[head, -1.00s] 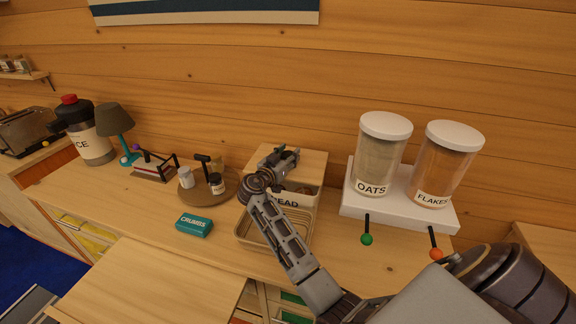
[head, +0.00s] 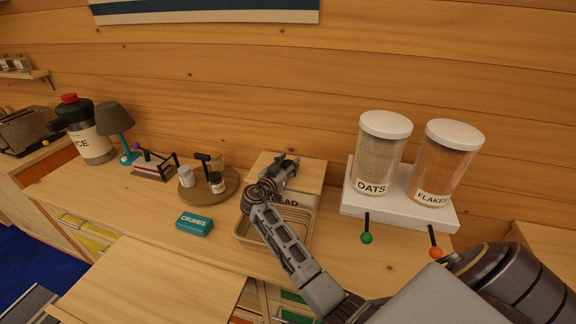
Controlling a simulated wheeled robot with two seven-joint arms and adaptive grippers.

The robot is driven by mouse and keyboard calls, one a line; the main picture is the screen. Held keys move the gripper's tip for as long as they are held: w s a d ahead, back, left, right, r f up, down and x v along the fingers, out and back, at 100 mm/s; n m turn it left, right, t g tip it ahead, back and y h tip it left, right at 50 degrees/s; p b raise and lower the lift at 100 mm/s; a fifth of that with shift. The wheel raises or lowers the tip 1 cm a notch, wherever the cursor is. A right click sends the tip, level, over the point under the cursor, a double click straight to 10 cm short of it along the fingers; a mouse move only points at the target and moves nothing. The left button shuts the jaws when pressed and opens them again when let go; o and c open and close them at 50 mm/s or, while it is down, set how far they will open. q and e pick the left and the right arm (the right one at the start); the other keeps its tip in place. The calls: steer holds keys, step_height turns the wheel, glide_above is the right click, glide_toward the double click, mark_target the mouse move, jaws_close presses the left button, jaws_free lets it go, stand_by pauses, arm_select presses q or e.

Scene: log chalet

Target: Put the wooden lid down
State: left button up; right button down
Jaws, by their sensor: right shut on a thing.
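The wooden lid (head: 312,176) is a pale square board at the back of the counter, over a white bin (head: 290,201) marked with letters ending in "EAD". My left gripper is not in view.
A tan basket (head: 243,234) stands in front of the bin, partly behind my forearm. A round tray (head: 222,190) with jars and a teal box (head: 194,224) lie to the left. The oats (head: 382,150) and flakes (head: 443,165) canisters stand on a white riser (head: 349,208) at right.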

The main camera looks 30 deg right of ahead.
steer(key=c, duration=0.8)
jaws_free()
steer(key=shift+f, duration=0.1)
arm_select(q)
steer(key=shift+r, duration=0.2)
arm_select(e)
steer(key=shift+f+p, duration=0.1)
steer(key=shift+p, duration=0.4)
steer(key=b+v, duration=0.2)
steer(key=v, duration=0.3)
steer(key=shift+s+a+f, duration=0.1)
steer(key=shift+s+a, duration=0.05)
steer(key=shift+s, duration=0.2)
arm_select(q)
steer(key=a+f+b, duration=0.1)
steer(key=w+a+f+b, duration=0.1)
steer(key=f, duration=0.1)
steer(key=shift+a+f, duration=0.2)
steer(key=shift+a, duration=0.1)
arm_select(e)
steer(key=v, duration=0.8)
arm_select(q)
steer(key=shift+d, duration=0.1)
arm_select(e)
steer(key=shift+s, duration=0.1)
